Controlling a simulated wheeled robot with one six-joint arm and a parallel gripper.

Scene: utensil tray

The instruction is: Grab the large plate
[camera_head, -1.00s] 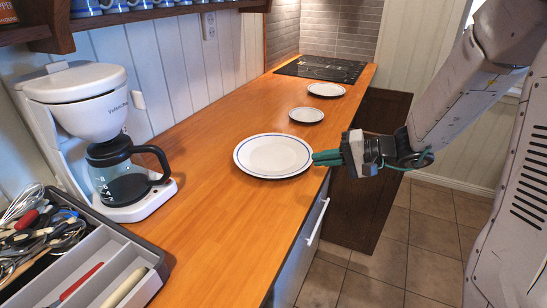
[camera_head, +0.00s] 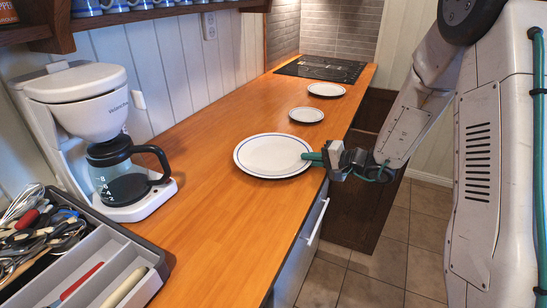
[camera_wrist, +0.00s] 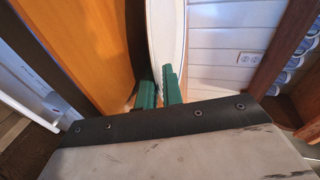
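The large plate (camera_head: 272,155) is white with a thin blue ring and lies flat on the wooden counter, near its right edge. My gripper (camera_head: 309,157) reaches in from the right, with a green fingertip over the plate's right rim. In the wrist view the plate (camera_wrist: 166,35) is seen nearly edge-on. The two green fingers of my gripper (camera_wrist: 159,85) stand close together, one on each side of its rim. A narrow gap shows between them. I cannot tell whether they press on the rim.
Two smaller plates (camera_head: 306,114) (camera_head: 326,89) lie farther back, before a black cooktop (camera_head: 322,68). A coffee maker (camera_head: 88,125) and a utensil tray (camera_head: 146,249) stand at left. The counter (camera_head: 215,215) in front of the large plate is clear. A drawer handle (camera_head: 318,222) is below its edge.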

